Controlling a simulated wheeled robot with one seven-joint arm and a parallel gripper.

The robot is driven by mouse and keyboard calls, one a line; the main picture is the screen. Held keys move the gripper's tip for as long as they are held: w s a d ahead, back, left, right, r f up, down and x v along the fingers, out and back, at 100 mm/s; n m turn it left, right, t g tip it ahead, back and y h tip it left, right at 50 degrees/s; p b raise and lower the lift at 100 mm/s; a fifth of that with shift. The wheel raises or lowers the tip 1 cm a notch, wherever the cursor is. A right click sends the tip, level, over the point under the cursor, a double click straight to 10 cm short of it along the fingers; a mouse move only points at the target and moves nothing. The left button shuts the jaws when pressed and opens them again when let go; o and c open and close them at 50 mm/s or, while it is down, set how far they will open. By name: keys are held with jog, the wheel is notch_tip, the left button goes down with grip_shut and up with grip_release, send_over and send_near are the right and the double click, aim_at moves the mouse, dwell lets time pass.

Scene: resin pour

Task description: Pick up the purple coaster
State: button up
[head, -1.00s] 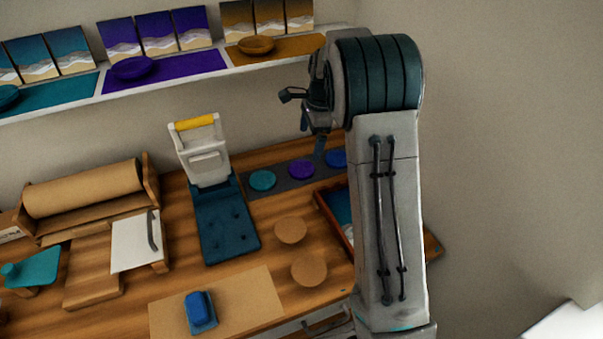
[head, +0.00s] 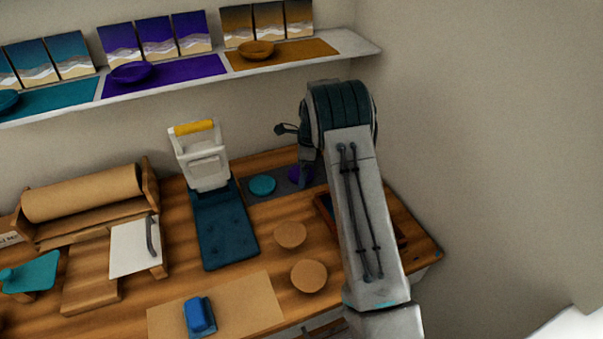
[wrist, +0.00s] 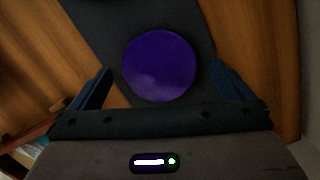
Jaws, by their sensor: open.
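The purple coaster (wrist: 159,65) is a round disc lying flat on a dark mat (wrist: 95,25) in the wrist view. It lies ahead of and between the two fingers of my gripper (wrist: 160,88), which is open and empty. In the head view the purple coaster (head: 295,174) is partly hidden behind my gripper (head: 306,180), which is low over the mat. The height left between fingertips and coaster is hard to tell.
A teal coaster (head: 262,185) lies on the mat to the left. A dark press with a white lever frame (head: 206,168) stands left of it. Two round cork discs (head: 290,235) lie in front. A framed tray (head: 325,208) is partly behind my arm.

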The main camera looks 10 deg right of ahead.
jog(key=shift+f, duration=0.35)
jog(key=c, duration=1.1)
jog(key=shift+o, duration=0.2)
jog(key=shift+r, duration=0.15)
